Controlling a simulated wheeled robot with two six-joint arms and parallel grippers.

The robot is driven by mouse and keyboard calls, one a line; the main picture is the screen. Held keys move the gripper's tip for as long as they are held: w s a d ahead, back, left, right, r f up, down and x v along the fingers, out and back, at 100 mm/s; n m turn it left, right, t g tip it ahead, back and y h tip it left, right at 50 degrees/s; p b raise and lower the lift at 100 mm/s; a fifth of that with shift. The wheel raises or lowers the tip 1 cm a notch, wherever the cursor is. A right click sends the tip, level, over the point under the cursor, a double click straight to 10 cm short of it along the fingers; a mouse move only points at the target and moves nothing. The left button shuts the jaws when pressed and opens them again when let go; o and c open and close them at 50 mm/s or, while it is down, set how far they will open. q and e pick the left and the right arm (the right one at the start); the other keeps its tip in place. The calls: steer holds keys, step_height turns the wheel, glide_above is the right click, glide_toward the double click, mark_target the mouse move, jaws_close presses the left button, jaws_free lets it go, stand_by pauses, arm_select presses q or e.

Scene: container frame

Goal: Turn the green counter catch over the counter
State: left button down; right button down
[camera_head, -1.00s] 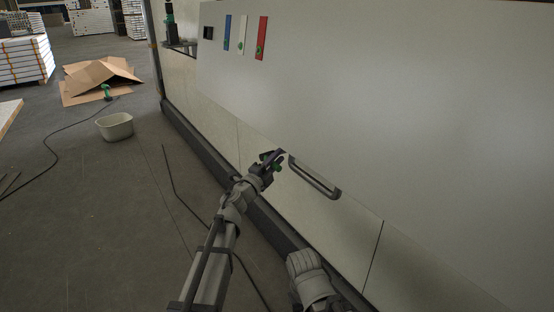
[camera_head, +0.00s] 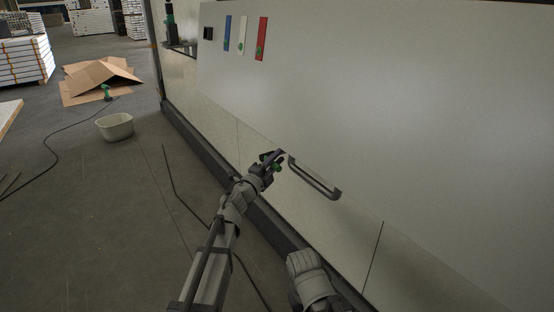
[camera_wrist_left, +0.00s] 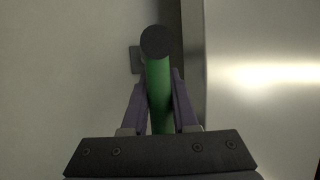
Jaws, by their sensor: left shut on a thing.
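The green counter catch (camera_head: 279,167) is a small green piece at the lower edge of the big pale panel, left of the dark handle. In the left wrist view it is a green rod (camera_wrist_left: 159,96) with a dark round end, standing between the two fingers. My left gripper (camera_head: 270,160) is shut on it, and the fingers (camera_wrist_left: 160,112) lie along both sides of the rod. The pale counter panel (camera_head: 370,110) fills the right of the head view. The fingers partly hide the catch in the head view.
A dark bar handle (camera_head: 315,180) sits on the panel just right of the catch. Blue, white and red plates (camera_head: 244,35) are on the panel's upper left. A pale bin (camera_head: 115,126), flattened cardboard (camera_head: 100,80) and a cable lie on the floor at left.

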arm_select(q)
steer(key=shift+w+a+r+n+g+y+p, duration=0.1)
steer(key=shift+r+n+g+y+p, duration=0.2)
steer(key=shift+n+p, duration=0.65)
steer(key=shift+w+a+r+n+g+y+p, duration=0.1)
steer(key=shift+r+n+g+y+p, duration=0.2)
steer(key=shift+n+p, duration=0.65)
steer(key=shift+w+r+n+g+y+p, duration=0.1)
steer(key=shift+r+n+g+y+p, duration=0.15)
steer(key=shift+n+p, duration=0.7)
steer(key=c, duration=0.7)
jaws_free()
